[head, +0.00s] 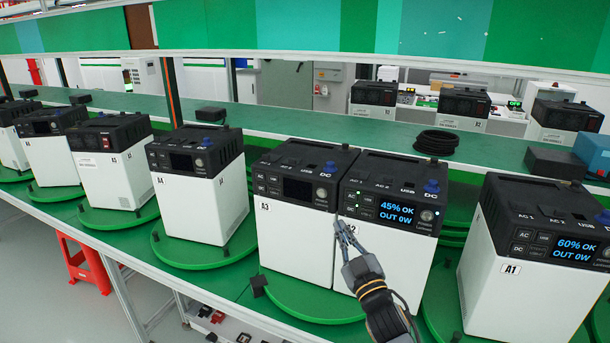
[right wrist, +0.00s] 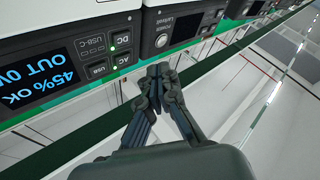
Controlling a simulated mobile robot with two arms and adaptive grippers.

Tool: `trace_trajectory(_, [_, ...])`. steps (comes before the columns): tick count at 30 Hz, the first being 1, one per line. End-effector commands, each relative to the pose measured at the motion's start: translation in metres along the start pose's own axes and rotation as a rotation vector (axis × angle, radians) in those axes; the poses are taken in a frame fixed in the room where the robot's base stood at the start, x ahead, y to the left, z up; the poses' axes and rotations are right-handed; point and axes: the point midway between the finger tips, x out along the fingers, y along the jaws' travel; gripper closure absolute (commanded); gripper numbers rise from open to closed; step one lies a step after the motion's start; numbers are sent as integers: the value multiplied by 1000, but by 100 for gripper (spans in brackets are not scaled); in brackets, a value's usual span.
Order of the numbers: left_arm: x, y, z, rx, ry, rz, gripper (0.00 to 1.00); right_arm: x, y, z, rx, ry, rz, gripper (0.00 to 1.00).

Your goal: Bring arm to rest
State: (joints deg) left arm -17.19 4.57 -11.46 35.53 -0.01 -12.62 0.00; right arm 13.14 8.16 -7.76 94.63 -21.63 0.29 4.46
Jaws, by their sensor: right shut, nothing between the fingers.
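My right gripper (head: 345,236) is in front of the power station labelled A2 (head: 395,240), near the left edge of its white front. Its fingers are together and hold nothing; they also show in the right wrist view (right wrist: 160,80). The A2 unit's lit screen reads 45% OK, OUT 0W. It stands beside the unit labelled A3 (head: 295,240), whose screen is dark. Whether the fingertips touch the A2 front I cannot tell. My left gripper is in no view.
The A1 unit (head: 525,270) with a lit 60% screen stands at the right. More units stand on green turntables (head: 205,257) along the left. A black cable coil (head: 436,142) lies on the green shelf behind. The aisle in front of the line looks open.

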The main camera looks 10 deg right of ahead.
Motion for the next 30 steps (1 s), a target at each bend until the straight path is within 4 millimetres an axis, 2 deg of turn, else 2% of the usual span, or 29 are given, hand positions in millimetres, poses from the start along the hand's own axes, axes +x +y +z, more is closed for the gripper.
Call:
trace_trajectory(2, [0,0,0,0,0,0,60,-10,-3,10,15,-50,-1,100])
trace_trajectory(5, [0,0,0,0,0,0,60,-38,-10,35,54,-186,-3,100])
trace_trajectory(8, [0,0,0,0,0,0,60,-87,-22,67,111,-393,-17,100])
trace_trajectory(9, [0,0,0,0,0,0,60,-111,-29,79,136,-486,-28,100])
trace_trajectory(11, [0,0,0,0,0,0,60,-149,-38,94,171,-622,-50,100])
trace_trajectory(12, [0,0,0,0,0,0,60,-176,-45,101,193,-714,-68,100])
trace_trajectory(14, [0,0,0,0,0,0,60,-216,-55,109,224,-845,-100,100])
trace_trajectory(15, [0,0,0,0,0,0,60,-241,-61,111,240,-922,-121,100])
trace_trajectory(18, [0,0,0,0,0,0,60,-292,-72,111,271,-1075,-170,100])
trace_trajectory(21, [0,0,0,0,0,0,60,-332,-80,106,292,-1192,-213,100])
trace_trajectory(30, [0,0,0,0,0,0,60,-422,-92,82,330,-1450,-327,100])
